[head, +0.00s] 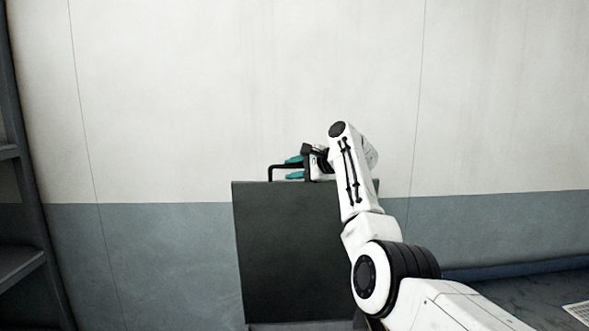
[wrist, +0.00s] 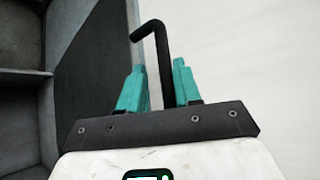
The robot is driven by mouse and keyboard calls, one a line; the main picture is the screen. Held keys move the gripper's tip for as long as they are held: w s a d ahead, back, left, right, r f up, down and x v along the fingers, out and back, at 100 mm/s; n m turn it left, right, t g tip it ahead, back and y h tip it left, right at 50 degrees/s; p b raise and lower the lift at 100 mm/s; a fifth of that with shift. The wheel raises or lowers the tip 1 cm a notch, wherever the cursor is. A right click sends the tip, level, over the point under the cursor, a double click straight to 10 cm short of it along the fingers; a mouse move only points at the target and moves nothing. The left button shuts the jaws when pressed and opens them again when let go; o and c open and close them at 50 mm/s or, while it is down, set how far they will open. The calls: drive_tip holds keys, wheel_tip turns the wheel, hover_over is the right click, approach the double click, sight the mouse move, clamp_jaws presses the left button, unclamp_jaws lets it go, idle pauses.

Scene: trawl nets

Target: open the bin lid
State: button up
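The bin lid (head: 295,250) shows in the head view as a broad dark panel, seen face-on and looking about upright in front of the wall. A black bar handle (head: 270,171) sticks up at its top edge. My gripper (head: 294,168), with teal fingertips, is at this handle. In the wrist view, the bent handle (wrist: 161,60) runs between the two fingers of my gripper (wrist: 158,85). The fingers are apart, with a gap visible on the left of the bar. The dark panel (wrist: 88,70) lies left of the fingers there. My arm hides the lid's right side.
A grey shelf rack (head: 22,200) stands at the far left. The pale wall (head: 220,80) with a blue-grey lower band is close behind the lid. A dark surface with a printed sheet (head: 578,312) lies at the lower right. The bin's body is mostly out of view.

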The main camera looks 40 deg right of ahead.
drive_tip(key=shift+o, duration=0.4)
drive_tip(key=b+v, duration=0.4)
drive_tip(key=v, duration=0.7)
drive_tip(key=shift+f, duration=0.15)
